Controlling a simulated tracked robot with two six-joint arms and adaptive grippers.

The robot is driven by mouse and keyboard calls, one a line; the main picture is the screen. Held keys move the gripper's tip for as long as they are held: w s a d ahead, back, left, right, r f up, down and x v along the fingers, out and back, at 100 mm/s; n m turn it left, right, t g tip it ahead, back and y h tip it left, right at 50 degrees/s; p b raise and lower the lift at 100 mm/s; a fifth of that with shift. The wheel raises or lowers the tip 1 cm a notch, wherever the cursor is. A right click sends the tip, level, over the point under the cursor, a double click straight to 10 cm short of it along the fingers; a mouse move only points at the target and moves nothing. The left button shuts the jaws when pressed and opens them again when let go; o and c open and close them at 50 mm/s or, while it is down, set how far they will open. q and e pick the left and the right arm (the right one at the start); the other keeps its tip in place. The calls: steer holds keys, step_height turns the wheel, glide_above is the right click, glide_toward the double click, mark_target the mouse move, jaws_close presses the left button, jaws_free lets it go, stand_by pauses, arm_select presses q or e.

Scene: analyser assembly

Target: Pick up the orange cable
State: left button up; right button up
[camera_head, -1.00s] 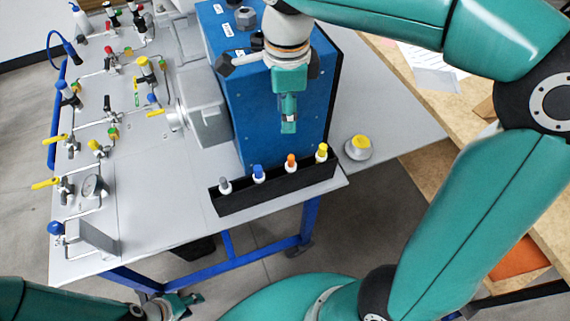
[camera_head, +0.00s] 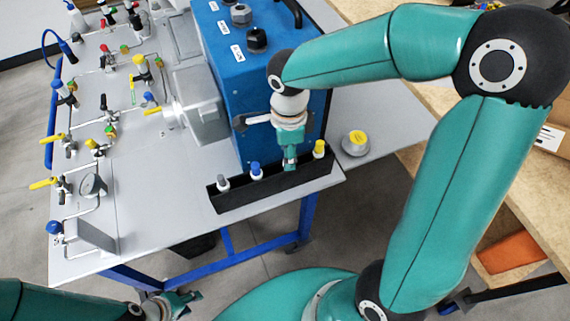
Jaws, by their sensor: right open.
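A black holder (camera_head: 240,197) on the front edge of the grey table carries a grey cable end (camera_head: 222,183), a blue one (camera_head: 256,170) and a yellow one (camera_head: 319,149). My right gripper (camera_head: 289,164) is open and points down at the holder between the blue and yellow ends. It covers the place of the orange cable, which I cannot see now. Whether the fingers touch it is hidden. My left gripper (camera_head: 188,302) is low at the bottom edge, away from the holder, and its jaws are too small to read.
A blue box (camera_head: 225,70) with knobs stands right behind the holder. A round yellow-topped button (camera_head: 355,142) sits to the right. Valves and pipes fill the table's left side. The table front (camera_head: 150,215) left of the holder is clear.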

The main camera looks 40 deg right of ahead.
steer(key=shift+f, duration=0.45)
steer(key=shift+c, duration=0.3)
jaws_close()
steer(key=shift+r, duration=0.1)
